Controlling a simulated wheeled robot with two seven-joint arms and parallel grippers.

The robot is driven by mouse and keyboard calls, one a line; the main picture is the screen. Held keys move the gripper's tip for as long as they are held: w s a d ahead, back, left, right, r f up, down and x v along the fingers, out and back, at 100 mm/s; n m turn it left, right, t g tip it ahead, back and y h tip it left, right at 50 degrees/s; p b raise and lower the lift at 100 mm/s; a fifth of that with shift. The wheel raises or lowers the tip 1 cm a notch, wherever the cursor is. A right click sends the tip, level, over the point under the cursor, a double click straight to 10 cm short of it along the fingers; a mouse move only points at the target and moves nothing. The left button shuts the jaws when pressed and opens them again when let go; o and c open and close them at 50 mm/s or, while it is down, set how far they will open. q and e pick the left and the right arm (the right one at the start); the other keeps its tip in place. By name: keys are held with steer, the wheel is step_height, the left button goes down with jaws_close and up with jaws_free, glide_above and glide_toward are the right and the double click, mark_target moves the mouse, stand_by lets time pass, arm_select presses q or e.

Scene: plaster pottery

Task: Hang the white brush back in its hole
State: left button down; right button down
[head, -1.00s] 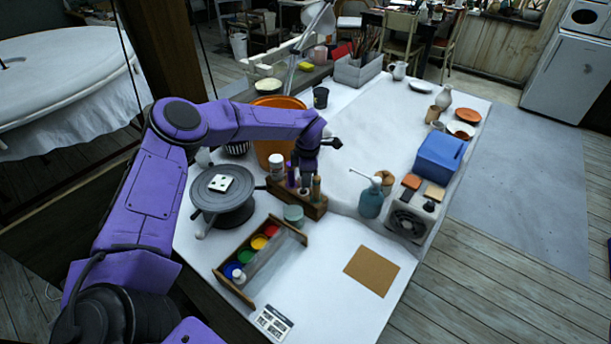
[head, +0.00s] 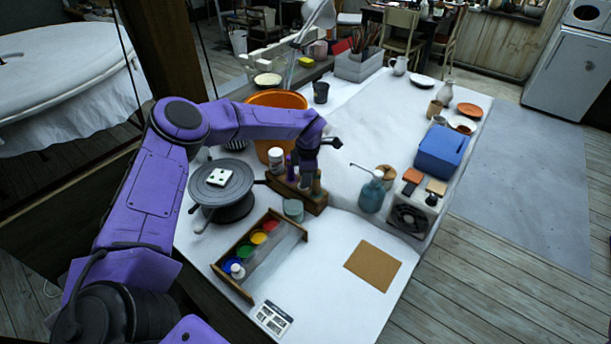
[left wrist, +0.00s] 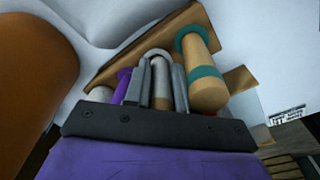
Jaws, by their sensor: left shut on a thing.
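The wooden brush rack (head: 312,202) stands on the white table, under my left gripper (head: 305,172). It also shows in the left wrist view (left wrist: 118,64). My left gripper, seen in the wrist view (left wrist: 158,88), is shut on the white brush (left wrist: 160,72), whose pale handle lies between the two grey fingers. The brush is at the rack, between a purple brush (left wrist: 122,84) and a thick tan handle with teal bands (left wrist: 205,85). I cannot tell whether it sits in its hole; the fingers hide its sides. My right gripper is out of view.
An orange bucket (head: 262,135) and a white jar (head: 276,160) stand close behind the rack. A dark turntable (head: 222,200) is to its left, a paint box (head: 250,285) in front.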

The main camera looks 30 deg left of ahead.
arm_select(q)
steer(key=shift+f, duration=0.2)
steer(key=c, duration=0.8)
jaws_free()
steer(key=shift+c, duration=0.2)
steer(key=shift+r, duration=0.1)
